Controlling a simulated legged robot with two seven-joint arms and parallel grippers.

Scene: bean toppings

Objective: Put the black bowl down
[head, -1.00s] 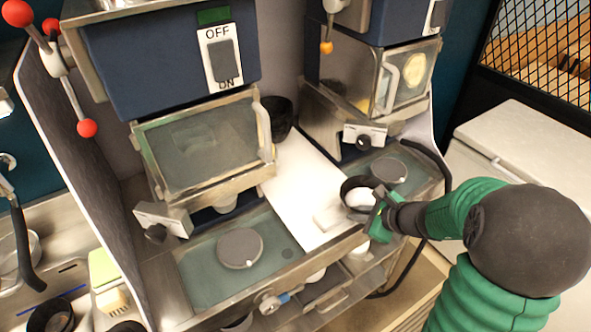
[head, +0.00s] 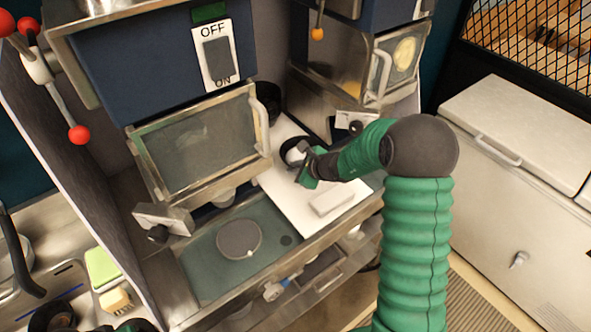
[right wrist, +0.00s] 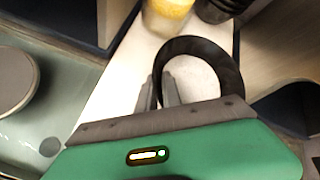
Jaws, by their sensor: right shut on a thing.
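The black bowl (head: 285,146) is at the back of the white board, with something white inside its rim. My right gripper (head: 304,166) is shut on its near side. In the right wrist view the bowl's dark rim (right wrist: 228,66) shows as a ring beyond the two fingers of my right gripper (right wrist: 160,92), which pinch its edge. The bowl is over the white board (right wrist: 128,72); I cannot tell whether it touches it.
A dark bowl or stack (head: 268,98) stands behind, beside the oven door (head: 195,145). The wrist view shows a container with yellow contents (right wrist: 166,16) near the held bowl. A white block (head: 332,200) lies on the board's front right. The board's middle (head: 290,200) is clear.

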